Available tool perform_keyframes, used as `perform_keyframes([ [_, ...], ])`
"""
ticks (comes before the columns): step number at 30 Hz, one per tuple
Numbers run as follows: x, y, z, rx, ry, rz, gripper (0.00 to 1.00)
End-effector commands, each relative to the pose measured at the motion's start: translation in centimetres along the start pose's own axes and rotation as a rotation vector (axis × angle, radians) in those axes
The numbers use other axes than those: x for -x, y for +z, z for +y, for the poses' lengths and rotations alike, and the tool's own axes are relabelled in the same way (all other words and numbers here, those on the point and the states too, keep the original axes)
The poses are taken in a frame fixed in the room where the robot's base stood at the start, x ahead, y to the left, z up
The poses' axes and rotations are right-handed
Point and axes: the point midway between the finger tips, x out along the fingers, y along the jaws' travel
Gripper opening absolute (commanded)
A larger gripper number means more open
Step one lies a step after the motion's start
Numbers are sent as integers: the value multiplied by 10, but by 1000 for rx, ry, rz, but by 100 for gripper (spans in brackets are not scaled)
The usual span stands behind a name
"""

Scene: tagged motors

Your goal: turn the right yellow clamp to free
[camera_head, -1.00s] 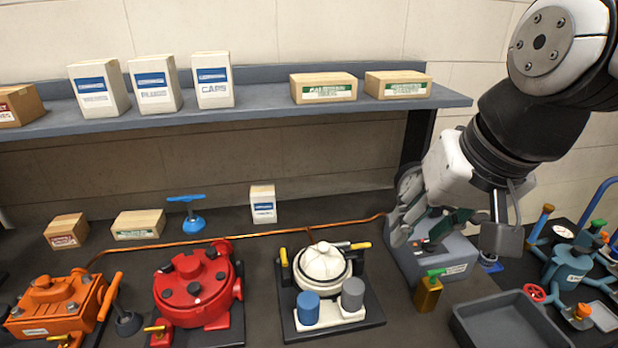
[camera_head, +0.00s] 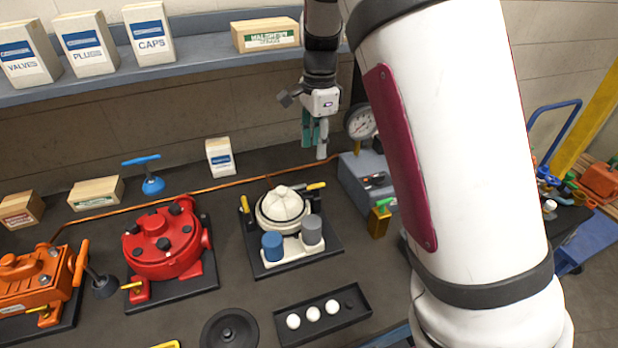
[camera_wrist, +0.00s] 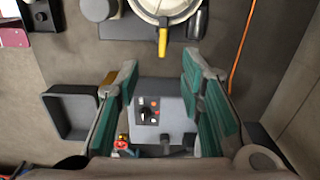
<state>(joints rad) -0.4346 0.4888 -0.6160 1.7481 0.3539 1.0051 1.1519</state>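The white domed motor (camera_head: 284,212) sits on a dark base plate in the head view. Its right yellow clamp (camera_head: 316,186) sticks out at its back right; a left yellow clamp (camera_head: 245,205) is on the other side. My gripper (camera_head: 314,150) hangs with fingers down, behind and above the right clamp, apart from it. In the wrist view my gripper (camera_wrist: 158,70) is open and empty, with green-padded fingers spread wide. The right yellow clamp (camera_wrist: 162,42) shows there just beyond the fingertips, below the motor's white rim (camera_wrist: 165,15).
A grey box with a knob and a gauge (camera_head: 362,180) stands right of the motor; its top also shows between my fingers in the wrist view (camera_wrist: 172,105). An orange cable (camera_head: 220,187) runs behind the motors. A red motor (camera_head: 163,245) stands left. A shelf (camera_head: 200,70) crosses the back.

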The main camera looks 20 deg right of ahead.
Motion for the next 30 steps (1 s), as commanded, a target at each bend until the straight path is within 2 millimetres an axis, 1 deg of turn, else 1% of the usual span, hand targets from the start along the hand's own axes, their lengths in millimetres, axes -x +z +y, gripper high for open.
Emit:
perform_keyframes([
  [3, -8, 0, -6, -37, 11, 17, 35],
  [8, -18, -1, -7, -49, 14, 22, 35],
  [11, -31, -2, -6, -50, 16, 21, 35],
  [24, -114, -3, -4, -47, 16, 21, 35],
  [30, -138, -4, -4, -46, 14, 20, 35],
])
